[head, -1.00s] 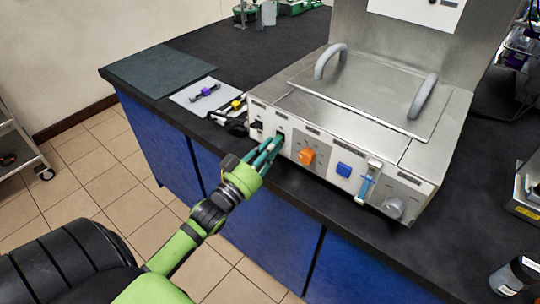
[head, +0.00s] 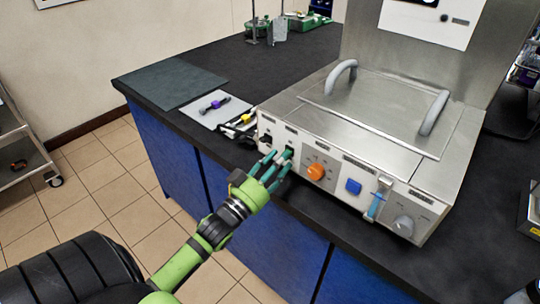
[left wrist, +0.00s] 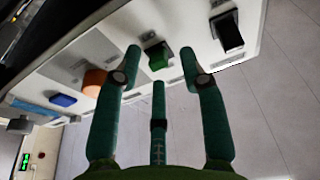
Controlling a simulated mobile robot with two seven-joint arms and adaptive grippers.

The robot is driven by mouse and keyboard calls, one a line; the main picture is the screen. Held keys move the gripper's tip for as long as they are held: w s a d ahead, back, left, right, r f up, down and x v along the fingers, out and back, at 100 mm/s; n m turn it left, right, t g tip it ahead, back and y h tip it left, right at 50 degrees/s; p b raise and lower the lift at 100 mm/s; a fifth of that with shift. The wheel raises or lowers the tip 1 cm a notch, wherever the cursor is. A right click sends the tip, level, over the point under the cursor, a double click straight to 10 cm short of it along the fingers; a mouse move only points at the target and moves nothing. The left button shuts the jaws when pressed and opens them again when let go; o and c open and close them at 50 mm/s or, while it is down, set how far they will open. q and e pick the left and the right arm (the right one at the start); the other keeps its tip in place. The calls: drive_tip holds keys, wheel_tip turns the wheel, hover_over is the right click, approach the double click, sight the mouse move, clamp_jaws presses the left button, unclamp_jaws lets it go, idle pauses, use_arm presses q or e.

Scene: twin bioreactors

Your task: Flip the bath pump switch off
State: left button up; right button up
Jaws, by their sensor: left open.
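The steel bath unit (head: 370,120) stands on the dark bench, and its pale front panel carries the controls. A black switch (head: 265,138) is at the left end and a green switch (head: 289,151) is beside it. Both also show in the left wrist view, black (left wrist: 228,32) and green (left wrist: 157,53). The panel labels are too small to read, so I cannot tell which is the bath pump switch. My left gripper (head: 274,164) is open and empty just in front of the green switch. In the left wrist view, its fingertips (left wrist: 161,62) straddle that switch without gripping it.
Right of the switches are an orange knob (head: 316,171), a blue button (head: 353,187), a blue-handled valve (head: 379,199) and a grey knob (head: 403,225). Small tools lie on a white sheet (head: 213,107) left of the unit. The bench edge runs below the panel.

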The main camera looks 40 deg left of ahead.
use_arm(q)
drive_tip(key=v, duration=1.1)
drive_tip(key=shift+s, duration=0.4)
drive_tip(key=shift+f, duration=0.1)
drive_tip(key=s+f+n+g+y, duration=0.1)
drive_tip(key=s+f+g, duration=0.15)
drive_tip(key=f, duration=0.85)
drive_tip(key=s+f+g+y, duration=0.1)
drive_tip(key=f+g, duration=0.2)
drive_tip(key=f, duration=0.7)
drive_tip(key=s+f+n+g, duration=0.1)
drive_tip(key=f+g, duration=0.2)
drive_tip(key=f, duration=0.8)
drive_tip(key=s+d+f+m+g, duration=0.1)
drive_tip(key=s+d+f+g, duration=0.3)
drive_tip(key=s+f, duration=0.6)
drive_tip(key=s+d+f+m+g, duration=0.2)
drive_tip(key=s+d+f+g, duration=0.3)
drive_tip(key=s+f, duration=0.5)
drive_tip(key=s+g, duration=0.2)
drive_tip(key=s, duration=0.3)
drive_tip(key=shift+d+f+m, duration=0.2)
drive_tip(key=shift+f+m, duration=0.1)
drive_tip(key=shift+f, duration=0.1)
